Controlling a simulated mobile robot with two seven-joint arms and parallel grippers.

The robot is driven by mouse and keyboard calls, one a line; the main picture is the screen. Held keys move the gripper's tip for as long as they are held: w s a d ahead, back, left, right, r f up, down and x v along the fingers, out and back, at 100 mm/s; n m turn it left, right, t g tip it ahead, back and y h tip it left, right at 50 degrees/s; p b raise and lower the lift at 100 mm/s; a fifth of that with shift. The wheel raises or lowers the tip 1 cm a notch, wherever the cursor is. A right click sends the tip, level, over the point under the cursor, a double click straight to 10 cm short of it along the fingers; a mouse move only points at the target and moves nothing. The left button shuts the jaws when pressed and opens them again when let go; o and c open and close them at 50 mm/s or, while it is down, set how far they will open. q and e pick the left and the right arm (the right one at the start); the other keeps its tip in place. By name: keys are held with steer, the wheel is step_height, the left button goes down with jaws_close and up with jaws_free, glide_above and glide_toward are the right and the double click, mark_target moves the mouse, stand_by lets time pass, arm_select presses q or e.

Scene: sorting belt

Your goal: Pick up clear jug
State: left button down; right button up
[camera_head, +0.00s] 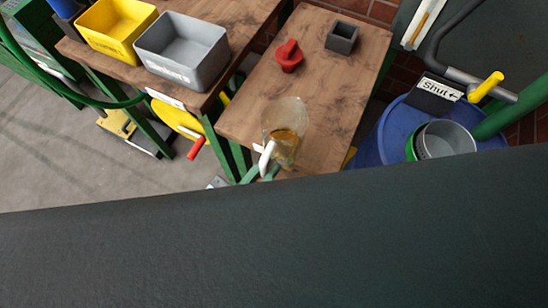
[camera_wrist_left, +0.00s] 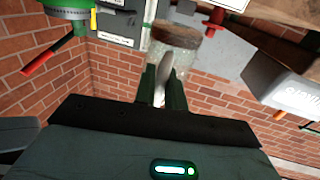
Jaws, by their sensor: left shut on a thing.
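The clear jug (camera_head: 284,118) is see-through, with amber at its lower part and a white handle. In the head view it shows over the near end of the right wooden table; I cannot tell whether it touches the top. My left gripper (camera_head: 268,171) is shut on the jug's white handle. In the left wrist view the handle lies between the two green fingers (camera_wrist_left: 162,88), with the jug (camera_wrist_left: 176,42) just beyond them. My right gripper is in neither view.
The wooden table (camera_head: 330,90) also bears a red object (camera_head: 288,56) and a small dark grey box (camera_head: 342,37). A grey bin (camera_head: 182,78) and a yellow bin (camera_head: 112,48) stand on the left table. A blue drum (camera_head: 398,125) is at the right.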

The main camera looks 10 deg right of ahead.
arm_select(q)
steer(key=shift+v, duration=1.15)
steer(key=shift+a+r, duration=0.15)
